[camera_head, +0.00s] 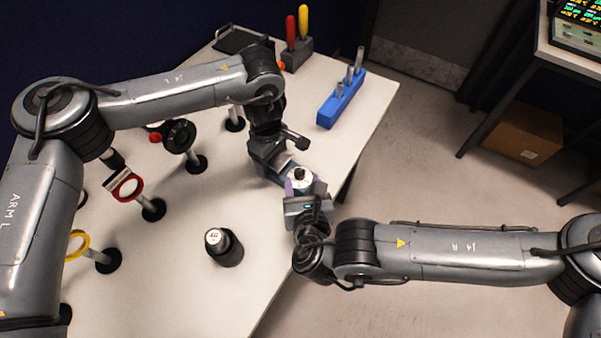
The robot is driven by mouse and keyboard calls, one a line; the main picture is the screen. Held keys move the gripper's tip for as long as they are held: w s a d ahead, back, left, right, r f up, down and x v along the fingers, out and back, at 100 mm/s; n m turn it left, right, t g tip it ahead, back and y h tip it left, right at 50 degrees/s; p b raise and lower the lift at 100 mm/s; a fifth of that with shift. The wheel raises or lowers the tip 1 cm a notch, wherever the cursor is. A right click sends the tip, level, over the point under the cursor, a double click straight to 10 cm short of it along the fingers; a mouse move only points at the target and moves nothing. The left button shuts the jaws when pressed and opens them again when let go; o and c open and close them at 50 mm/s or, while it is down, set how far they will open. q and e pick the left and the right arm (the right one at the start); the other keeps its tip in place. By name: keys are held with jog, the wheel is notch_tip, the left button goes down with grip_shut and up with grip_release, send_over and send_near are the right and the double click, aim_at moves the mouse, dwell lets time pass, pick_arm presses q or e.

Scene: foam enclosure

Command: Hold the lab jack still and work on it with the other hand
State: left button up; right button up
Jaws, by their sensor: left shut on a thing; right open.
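The lab jack (302,183) is near the right edge of the white table, mostly hidden between my two grippers. Its pale round top with a dark knob shows, and a purplish part is beside it. My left gripper (286,172) comes down from behind and is shut on the jack's left side. My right gripper (300,198) is at the jack's near side and is open. Its fingertips are hard to make out, and I cannot tell whether they touch the jack.
Several post-mounted optics, including a red ring (127,186) and a yellow ring (79,245), stand at left. A blue rack (341,98) and a screwdriver holder (297,52) are at the back.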

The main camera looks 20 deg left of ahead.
aim_at(299, 172)
jog(key=shift+x, duration=2.1)
jog(key=shift+c, duration=0.3)
grip_shut()
